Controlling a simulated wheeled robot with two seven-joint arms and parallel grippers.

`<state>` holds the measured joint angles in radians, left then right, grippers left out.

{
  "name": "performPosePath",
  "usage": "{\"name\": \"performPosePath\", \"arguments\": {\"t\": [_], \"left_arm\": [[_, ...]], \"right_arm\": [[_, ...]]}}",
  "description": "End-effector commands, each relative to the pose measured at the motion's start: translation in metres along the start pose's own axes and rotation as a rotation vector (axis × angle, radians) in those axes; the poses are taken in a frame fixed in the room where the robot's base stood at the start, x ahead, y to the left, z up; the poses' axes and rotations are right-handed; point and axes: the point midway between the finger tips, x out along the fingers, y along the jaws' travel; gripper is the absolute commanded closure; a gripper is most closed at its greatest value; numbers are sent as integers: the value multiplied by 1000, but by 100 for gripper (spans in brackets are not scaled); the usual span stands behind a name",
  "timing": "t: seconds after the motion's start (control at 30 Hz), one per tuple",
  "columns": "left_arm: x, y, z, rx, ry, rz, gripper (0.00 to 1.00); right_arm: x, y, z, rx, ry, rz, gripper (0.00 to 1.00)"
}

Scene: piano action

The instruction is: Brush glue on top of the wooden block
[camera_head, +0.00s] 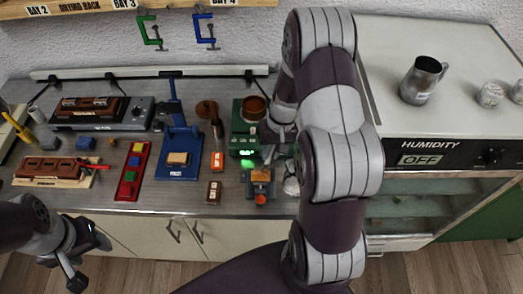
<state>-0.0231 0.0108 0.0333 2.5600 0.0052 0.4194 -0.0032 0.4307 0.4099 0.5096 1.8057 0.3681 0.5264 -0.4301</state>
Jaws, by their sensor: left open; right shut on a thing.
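A wooden block (261,175) with an orange-brown top sits on a small dark holder at the bench front, before the green glue heater (243,140) with its brown pot (254,107). Another light wooden block (178,158) rests on a blue press-like stand (180,140). My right gripper (269,153) is shut on a thin tool, likely the brush, just above and behind the orange-brown block. The tool is mostly hidden, and I cannot tell whether it touches the block. My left gripper (88,263) is open and empty, low at the left before the bench.
A red tray with coloured buttons (132,170), a wooden rack (56,170) and a small brown block (214,192) lie on the bench. The humidity cabinet (440,150), with a metal jug (423,80) on top, stands at right. My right arm covers the bench beside it.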

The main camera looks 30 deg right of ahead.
Motion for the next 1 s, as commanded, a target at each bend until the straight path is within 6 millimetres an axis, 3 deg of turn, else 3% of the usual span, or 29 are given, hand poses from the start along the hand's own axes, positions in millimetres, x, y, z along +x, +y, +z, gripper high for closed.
{"name": "performPosePath", "arguments": {"t": [0.17, 0.43, 0.8, 1.0], "left_arm": [[1, 0, 0, 0, 0, 0, 42], [0, 0, 0, 0, 0, 0, 42], [-2, 0, 0, 0, 0, 0, 42], [-2, 0, 0, 0, 0, 0, 42]], "right_arm": [[-3, 12, 3, 0, 0, 0, 100], [-3, 12, 3, -1, -1, 0, 100], [5, -26, -6, -3, -1, 0, 100], [7, -34, -8, -1, 0, -1, 100]]}}
